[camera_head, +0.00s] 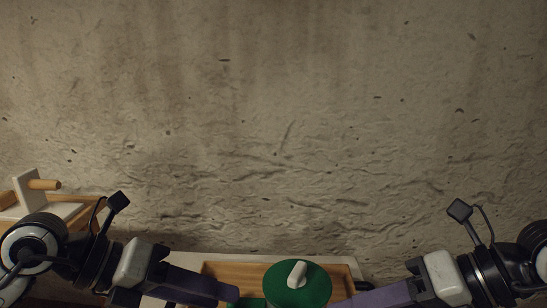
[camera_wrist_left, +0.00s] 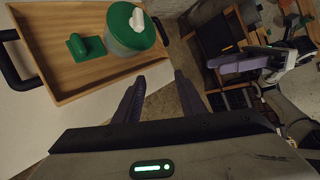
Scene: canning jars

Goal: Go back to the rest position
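My left gripper (camera_head: 236,292) is low in the head view, just left of the jar. In the left wrist view its two purple fingers (camera_wrist_left: 160,87) stand apart with nothing between them. My right gripper (camera_head: 350,301) is low on the right of the head view, close to the jar's right side. Its purple finger also shows in the left wrist view (camera_wrist_left: 237,63), but its opening is unclear. The jar with a green lid (camera_head: 303,287) and a white knob stands upright on a wooden tray (camera_head: 235,269). It also shows in the left wrist view (camera_wrist_left: 131,31).
A green piece with a handle (camera_wrist_left: 85,47) lies on the tray beside the jar. The tray has dark handles and rests on a pale surface (camera_wrist_left: 25,115). A wooden stand with a white upright board (camera_head: 29,190) is at the left. A rough wall fills the back.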

